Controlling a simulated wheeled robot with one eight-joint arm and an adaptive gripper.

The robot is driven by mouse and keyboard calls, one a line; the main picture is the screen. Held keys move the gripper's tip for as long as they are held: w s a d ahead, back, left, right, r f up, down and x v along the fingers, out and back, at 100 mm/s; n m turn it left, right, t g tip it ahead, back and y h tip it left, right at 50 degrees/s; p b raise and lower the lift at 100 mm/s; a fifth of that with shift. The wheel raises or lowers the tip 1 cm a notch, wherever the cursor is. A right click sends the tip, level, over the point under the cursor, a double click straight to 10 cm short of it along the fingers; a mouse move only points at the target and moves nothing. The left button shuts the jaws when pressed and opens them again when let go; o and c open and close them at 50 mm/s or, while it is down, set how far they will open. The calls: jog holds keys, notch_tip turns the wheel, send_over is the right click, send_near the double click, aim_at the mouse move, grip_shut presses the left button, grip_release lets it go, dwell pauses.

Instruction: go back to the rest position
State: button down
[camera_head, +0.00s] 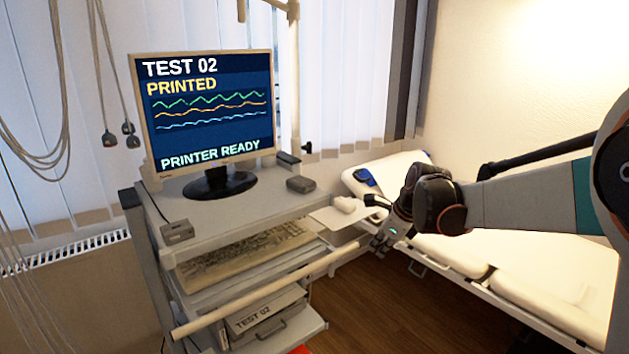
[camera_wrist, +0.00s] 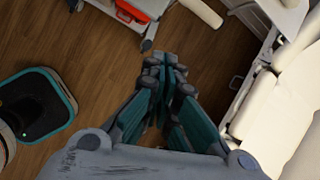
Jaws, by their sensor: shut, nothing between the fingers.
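My gripper (camera_head: 383,243) is at the end of my arm, which reaches in from the right edge of the head view. It hangs in front of the bed, to the right of the trolley, and points downward. In the wrist view my gripper (camera_wrist: 165,68) has its teal and grey fingers together with nothing between them. It is above the wooden floor, apart from the trolley and the bed. Part of the gripper is hard to make out in the head view.
A trolley (camera_head: 240,211) bears a monitor (camera_head: 210,105) reading "TEST 02 PRINTED" and "PRINTER READY". A white padded bed (camera_head: 460,252) runs along the right wall. Bare wooden floor (camera_wrist: 85,50) lies below my gripper. Cables (camera_head: 60,120) hang at the left.

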jog(key=s+a+r+n+t+h, duration=0.1)
jog(key=s+r+n, duration=0.2)
jog(key=s+n, duration=0.4)
jog(key=s+r+n, duration=0.3)
jog(key=s+n, duration=0.2)
jog(key=s, duration=0.4)
jog(key=s+f+n+t+h, duration=0.1)
jog(key=s+f+n, duration=0.2)
jog(key=s+n, duration=1)
jog(key=shift+s+d+t, duration=0.15)
jog(key=shift+s+t, duration=0.15)
jog(key=shift+s, duration=0.9)
